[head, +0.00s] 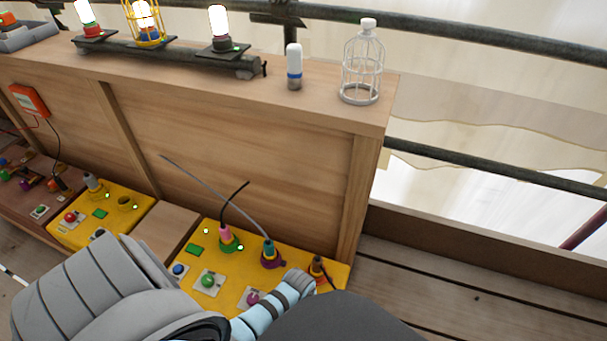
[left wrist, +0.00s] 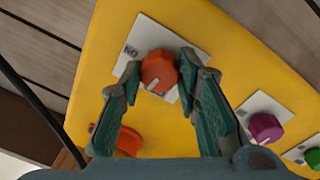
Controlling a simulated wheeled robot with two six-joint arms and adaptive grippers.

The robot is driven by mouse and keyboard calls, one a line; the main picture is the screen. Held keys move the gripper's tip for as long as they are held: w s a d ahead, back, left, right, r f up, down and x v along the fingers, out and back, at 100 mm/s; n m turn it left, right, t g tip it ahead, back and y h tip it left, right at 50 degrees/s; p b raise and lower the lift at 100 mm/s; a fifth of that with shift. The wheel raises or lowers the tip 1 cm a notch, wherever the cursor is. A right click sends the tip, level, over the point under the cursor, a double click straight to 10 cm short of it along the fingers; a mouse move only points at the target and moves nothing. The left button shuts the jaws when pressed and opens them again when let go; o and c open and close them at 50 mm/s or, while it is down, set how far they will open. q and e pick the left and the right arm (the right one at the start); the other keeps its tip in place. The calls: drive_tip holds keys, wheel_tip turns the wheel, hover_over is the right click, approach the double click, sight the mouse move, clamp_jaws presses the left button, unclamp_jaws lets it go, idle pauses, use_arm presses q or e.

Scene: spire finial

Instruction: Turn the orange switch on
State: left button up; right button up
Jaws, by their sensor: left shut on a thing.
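The orange switch (left wrist: 157,74) is a round knob with a pale pointer mark, on a white plate (left wrist: 140,38) with lettering in its corner. It sits on a yellow panel (left wrist: 115,50). My left gripper (left wrist: 160,82) has its two fingers on either side of the knob and is shut on it. In the head view my left arm reaches over the yellow panel (head: 225,292) from the lower left. There my own arm hides the orange switch. My right gripper is in neither view.
A purple knob (left wrist: 265,127) and a green knob lie right of the switch. An orange round fitting (left wrist: 128,141) is close to the left finger. Cabled plugs (head: 268,250) stand upright on the panel. A wooden wall (head: 240,150) rises behind, with lamps and a white cage (head: 362,65) on top.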

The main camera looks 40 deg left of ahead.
use_arm(q)
drive_tip(key=m+p, duration=0.2)
drive_tip(key=m, duration=0.2)
drive_tip(key=shift+r+p, duration=0.15)
drive_tip(key=shift+p, duration=0.15)
drive_tip(key=m+p, duration=0.1)
drive_tip(key=m, duration=0.2)
drive_tip(key=shift+w, duration=0.1)
drive_tip(key=shift+m, duration=0.9)
drive_tip(key=m+p, duration=0.1)
drive_tip(key=m, duration=0.3)
drive_tip(key=shift+g, duration=0.3)
drive_tip(key=shift+w+m, duration=0.1)
drive_tip(key=shift+m, duration=1.6)
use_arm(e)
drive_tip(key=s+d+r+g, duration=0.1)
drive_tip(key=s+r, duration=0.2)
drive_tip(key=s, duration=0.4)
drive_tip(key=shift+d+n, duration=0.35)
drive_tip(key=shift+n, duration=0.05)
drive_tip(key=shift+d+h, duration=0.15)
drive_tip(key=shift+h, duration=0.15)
use_arm(q)
drive_tip(key=o, duration=1.2)
drive_tip(key=shift+c, duration=0.2)
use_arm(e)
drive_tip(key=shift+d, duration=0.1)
